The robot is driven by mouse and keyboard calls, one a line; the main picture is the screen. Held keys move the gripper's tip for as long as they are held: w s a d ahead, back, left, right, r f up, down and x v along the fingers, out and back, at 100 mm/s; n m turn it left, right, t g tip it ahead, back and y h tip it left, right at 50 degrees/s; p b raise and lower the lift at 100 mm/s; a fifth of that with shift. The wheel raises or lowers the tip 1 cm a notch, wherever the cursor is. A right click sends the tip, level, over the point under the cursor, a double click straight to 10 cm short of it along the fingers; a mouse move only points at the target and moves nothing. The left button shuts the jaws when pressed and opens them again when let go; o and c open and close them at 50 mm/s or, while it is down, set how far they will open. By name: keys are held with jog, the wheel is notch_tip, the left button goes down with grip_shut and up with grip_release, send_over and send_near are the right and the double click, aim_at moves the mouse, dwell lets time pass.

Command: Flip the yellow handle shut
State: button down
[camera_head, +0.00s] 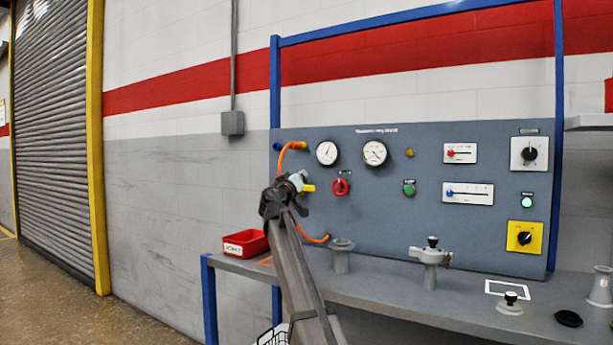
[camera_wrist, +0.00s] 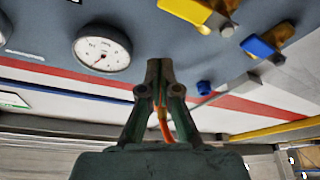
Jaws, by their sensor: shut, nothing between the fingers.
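The yellow handle (camera_head: 308,188) shows just right of my gripper (camera_head: 293,186) in the head view, at the left part of the grey panel, partly hidden by the gripper. In the wrist view the yellow handle (camera_wrist: 196,13) is at the top edge, lying along its valve and partly cut off. My gripper (camera_wrist: 160,66) has its fingers together and empty. Its tips are below and left of the yellow handle in that view, with a visible gap between them. I cannot tell its exact distance from the panel.
A blue handle (camera_wrist: 260,46) sits beside the yellow one. A round gauge (camera_wrist: 102,48) is on the other side. An orange hose (camera_head: 284,158) runs behind my gripper. A red knob (camera_head: 340,187) is right of the yellow handle. The bench (camera_head: 390,297) holds a red bin (camera_head: 246,244) and metal fittings.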

jog(key=a+p+v, duration=0.1)
jog(key=v, duration=0.5)
jog(key=shift+f, duration=0.2)
